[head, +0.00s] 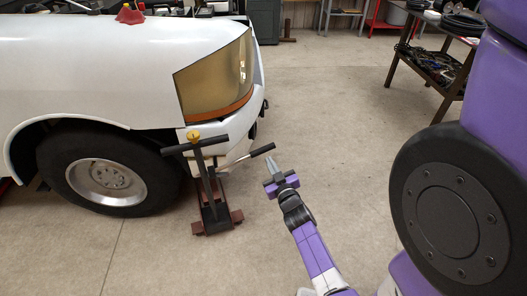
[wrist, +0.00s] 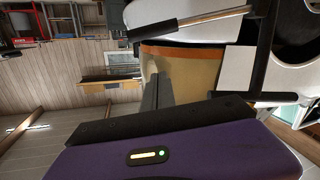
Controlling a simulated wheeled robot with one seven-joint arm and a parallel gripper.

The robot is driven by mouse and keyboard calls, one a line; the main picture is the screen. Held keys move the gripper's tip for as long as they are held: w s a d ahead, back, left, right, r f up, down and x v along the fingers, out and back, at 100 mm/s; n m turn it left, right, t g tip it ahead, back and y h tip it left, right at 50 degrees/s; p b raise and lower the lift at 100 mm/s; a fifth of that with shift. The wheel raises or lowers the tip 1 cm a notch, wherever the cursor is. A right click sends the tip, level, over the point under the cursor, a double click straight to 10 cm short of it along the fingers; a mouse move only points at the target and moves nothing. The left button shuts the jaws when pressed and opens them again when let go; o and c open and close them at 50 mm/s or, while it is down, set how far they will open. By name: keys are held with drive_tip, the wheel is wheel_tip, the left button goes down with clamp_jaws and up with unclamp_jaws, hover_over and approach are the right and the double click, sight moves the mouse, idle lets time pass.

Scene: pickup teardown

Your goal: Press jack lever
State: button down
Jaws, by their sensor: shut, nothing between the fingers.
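The jack (head: 209,185) stands on the floor in front of the white pickup, beside its front wheel. It has a dark upright post, a crossbar on top and a reddish-brown base. Its lever (head: 262,150) slants up to the right and ends in a black grip. In the wrist view the lever (wrist: 200,19) crosses the top, with the jack's dark post (wrist: 265,50) at the right. My gripper (head: 270,166) is shut and empty, just below and beside the lever's grip end. I cannot tell whether it touches the lever; in the wrist view the fingers (wrist: 155,96) appear apart from it.
The pickup's white body (head: 90,65), headlight (head: 216,75) and front wheel (head: 107,173) are close to the jack on the left. A dark workbench (head: 440,65) with tools stands at the back right. The concrete floor between is clear.

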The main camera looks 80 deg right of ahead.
drive_tip(key=b, duration=0.2)
hover_over(264, 152)
drive_tip(key=a, duration=0.3)
drive_tip(key=f, duration=0.2)
drive_tip(key=f+b, duration=0.1)
drive_tip(key=shift+s+d+f, duration=0.1)
drive_tip(key=shift+s+d, duration=0.05)
drive_tip(key=shift+d, duration=0.1)
drive_tip(key=shift+d+f, duration=0.2)
drive_tip(key=shift+f, duration=0.3)
